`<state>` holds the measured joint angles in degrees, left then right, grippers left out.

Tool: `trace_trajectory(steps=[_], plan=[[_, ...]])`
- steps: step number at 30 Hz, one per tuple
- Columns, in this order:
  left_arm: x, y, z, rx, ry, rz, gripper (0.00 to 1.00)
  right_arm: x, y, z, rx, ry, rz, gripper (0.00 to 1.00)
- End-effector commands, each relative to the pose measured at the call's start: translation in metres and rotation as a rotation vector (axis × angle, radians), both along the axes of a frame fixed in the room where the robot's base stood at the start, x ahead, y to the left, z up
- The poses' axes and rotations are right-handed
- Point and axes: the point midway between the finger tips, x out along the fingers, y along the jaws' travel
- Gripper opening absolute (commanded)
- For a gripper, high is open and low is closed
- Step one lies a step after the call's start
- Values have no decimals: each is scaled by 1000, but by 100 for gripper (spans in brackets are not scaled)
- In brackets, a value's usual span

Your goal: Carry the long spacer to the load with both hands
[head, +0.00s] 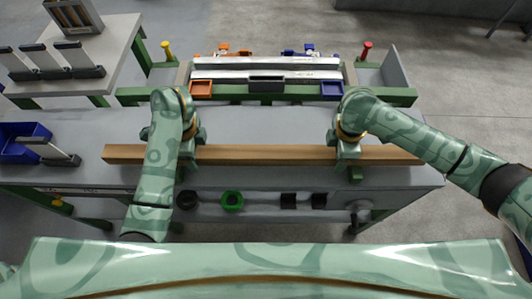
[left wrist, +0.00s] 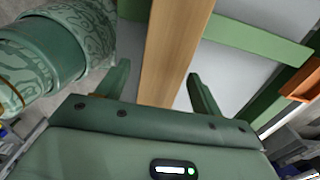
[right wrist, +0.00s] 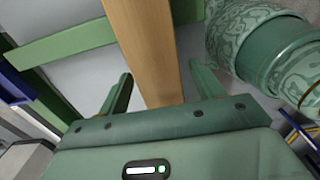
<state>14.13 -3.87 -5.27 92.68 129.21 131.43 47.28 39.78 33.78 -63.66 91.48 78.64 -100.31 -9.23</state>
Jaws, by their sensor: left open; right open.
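The long spacer, a straight wooden beam (head: 265,154), lies crosswise along the front of the grey table. My left gripper (head: 189,156) is open over its left part; in the left wrist view the beam (left wrist: 178,30) runs between the spread fingers (left wrist: 160,74). My right gripper (head: 348,158) is open over its right part; in the right wrist view the beam (right wrist: 145,30) also passes between the fingers (right wrist: 161,74). Contact cannot be made out. The load seems to be the long silver bars (head: 225,73) lying at the back between green rails.
An orange tray (head: 201,88), a dark block (head: 266,84) and a blue tray (head: 332,89) line the back rail. A yellow post (head: 167,50) and a red post (head: 367,50) stand behind. The grey tabletop (head: 265,122) between beam and rail is clear. A blue bin (head: 22,133) sits at left.

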Motion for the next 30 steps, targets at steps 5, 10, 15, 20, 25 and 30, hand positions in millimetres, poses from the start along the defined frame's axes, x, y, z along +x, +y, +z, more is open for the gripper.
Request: trace_trajectory(steps=[5, 10, 15, 20, 25, 30], plan=[[0, 0, -1, 0, 0, 0, 66, 0, 0, -1, 0, 0, 0, 66], [0, 0, -1, 0, -1, 0, 50, 0, 0, -1, 0, 0, 0, 50], [0, 0, -1, 0, -1, 0, 2, 0, 0, -1, 0, 0, 0, 2], [0, 0, 0, 0, -1, 0, 0, 0, 0, -1, -1, 0, 0, 0], [1, 0, 1, 0, -3, 0, 0, 1, 0, 1, 0, -2, -1, 0], [1, 0, 11, 0, -7, -1, 0, 1, 0, 10, 0, -6, -1, 0]])
